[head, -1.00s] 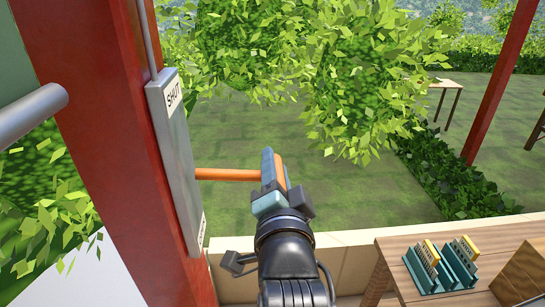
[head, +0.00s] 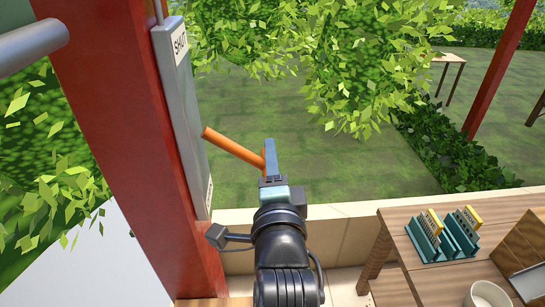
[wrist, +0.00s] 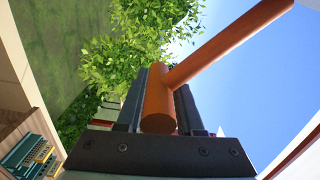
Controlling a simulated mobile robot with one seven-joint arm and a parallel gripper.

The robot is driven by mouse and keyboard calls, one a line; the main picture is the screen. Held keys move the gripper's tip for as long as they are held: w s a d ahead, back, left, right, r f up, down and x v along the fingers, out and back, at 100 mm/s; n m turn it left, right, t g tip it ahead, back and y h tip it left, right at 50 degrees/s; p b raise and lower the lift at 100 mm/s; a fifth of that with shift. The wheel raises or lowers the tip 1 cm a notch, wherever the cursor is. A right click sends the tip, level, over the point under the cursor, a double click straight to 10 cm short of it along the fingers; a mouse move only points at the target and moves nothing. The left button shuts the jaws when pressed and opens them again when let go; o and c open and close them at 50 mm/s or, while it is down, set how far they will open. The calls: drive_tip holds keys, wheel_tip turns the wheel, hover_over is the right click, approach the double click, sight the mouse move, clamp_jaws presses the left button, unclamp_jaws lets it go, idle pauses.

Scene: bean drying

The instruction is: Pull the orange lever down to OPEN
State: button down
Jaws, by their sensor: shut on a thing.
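The orange lever (head: 232,147) sticks out from a grey plate (head: 183,120) on a red post and slopes down to the right. The plate's upper label reads SHUT; its lower label is too small to read. My gripper (head: 269,158) is at the lever's outer end. In the wrist view the orange lever (wrist: 225,45) ends in a cross handle, which sits between the two dark fingers of my gripper (wrist: 160,110). My gripper is shut on this handle.
A red post (head: 115,130) stands at left, with a grey pipe (head: 30,45) near it. A low pale wall (head: 335,225) runs behind my arm. A wooden table (head: 400,255) at lower right holds a teal rack (head: 437,240) and a white cup (head: 487,294). Leafy branches hang above.

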drive_tip(key=shift+a+f, duration=0.35)
drive_tip(key=shift+f, duration=0.05)
drive_tip(key=c, duration=0.8)
unclamp_jaws()
drive_tip(key=shift+o, duration=1.2)
drive_tip(key=shift+a+r, duration=0.1)
drive_tip(key=shift+r, duration=0.05)
drive_tip(key=shift+r, duration=0.1)
drive_tip(key=shift+s, duration=0.45)
drive_tip(key=s, duration=1.2)
drive_tip(key=shift+p, duration=0.3)
